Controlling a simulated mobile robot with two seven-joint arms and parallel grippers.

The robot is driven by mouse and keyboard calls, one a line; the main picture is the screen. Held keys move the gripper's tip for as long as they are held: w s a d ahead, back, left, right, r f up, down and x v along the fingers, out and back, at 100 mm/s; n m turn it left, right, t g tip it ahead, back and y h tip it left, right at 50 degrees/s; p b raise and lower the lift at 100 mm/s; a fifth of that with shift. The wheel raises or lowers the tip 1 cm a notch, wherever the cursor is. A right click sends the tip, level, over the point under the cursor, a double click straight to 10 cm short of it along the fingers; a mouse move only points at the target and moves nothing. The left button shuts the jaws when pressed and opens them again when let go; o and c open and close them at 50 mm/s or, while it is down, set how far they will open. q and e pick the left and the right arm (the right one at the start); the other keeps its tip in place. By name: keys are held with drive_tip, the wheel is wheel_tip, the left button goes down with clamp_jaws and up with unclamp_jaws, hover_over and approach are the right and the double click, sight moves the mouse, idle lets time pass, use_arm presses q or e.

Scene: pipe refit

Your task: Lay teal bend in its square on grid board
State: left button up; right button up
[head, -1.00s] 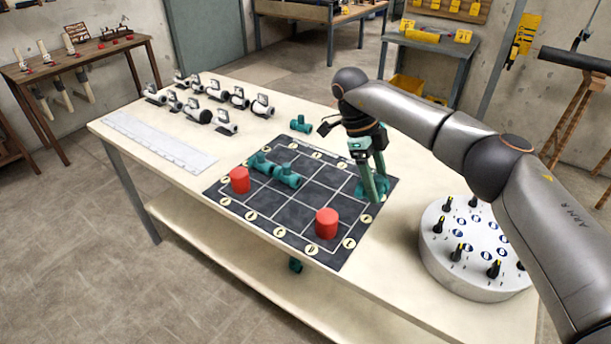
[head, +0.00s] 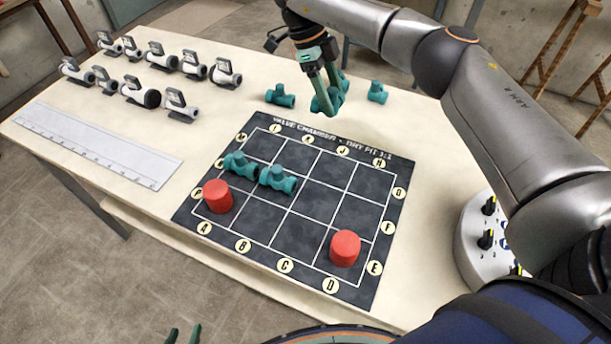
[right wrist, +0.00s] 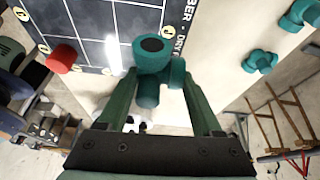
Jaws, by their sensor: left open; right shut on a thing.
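The dark grid board (head: 310,222) lies on the table with white squares and lettered edge discs. Two teal fittings, one (head: 238,166) and another (head: 277,180), lie end to end across its left squares. One red cylinder (head: 217,197) stands at the left edge, another (head: 345,248) at the front right. My right gripper (head: 327,104) is shut on the teal bend (right wrist: 152,62), which appears held above the table behind the board's back edge; the fingers partly hide it in the head view. My left gripper (head: 182,335) shows only its open, empty fingertips at the bottom edge.
Loose teal fittings lie behind the board, one to the left (head: 280,96) and one to the right (head: 376,91). Several grey-white valves (head: 150,95) stand at the back left. A white ruler (head: 95,145) lies left of the board. A round white stand with black knobs (head: 488,240) is at right.

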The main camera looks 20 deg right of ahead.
drive_tip(key=shift+w, duration=0.1)
drive_tip(key=shift+a+f, duration=0.1)
drive_tip(key=shift+a, duration=0.05)
drive_tip(key=s+a+f+p, duration=0.1)
drive_tip(key=s+a+f, duration=0.1)
drive_tip(key=s, duration=0.1)
drive_tip(key=s+a+f+p, duration=0.1)
drive_tip(key=s+a+f, duration=0.1)
drive_tip(key=s+f, duration=0.1)
drive_tip(key=s+a+f+p, duration=0.1)
drive_tip(key=s+a+f, duration=0.1)
drive_tip(key=s+f, duration=0.1)
drive_tip(key=shift+s+a+f+p, duration=0.1)
drive_tip(key=shift+s+a+p, duration=0.25)
drive_tip(key=shift+s, duration=0.55)
drive_tip(key=shift+s+a+f, duration=0.2)
drive_tip(key=shift+s+f, duration=0.05)
drive_tip(key=shift+f, duration=0.15)
drive_tip(key=f, duration=0.3)
drive_tip(key=shift+s+a+f+p, duration=0.15)
drive_tip(key=shift+s+p, duration=0.1)
drive_tip(key=shift+p, duration=0.15)
drive_tip(key=shift+f, duration=0.2)
drive_tip(key=shift+f, duration=0.1)
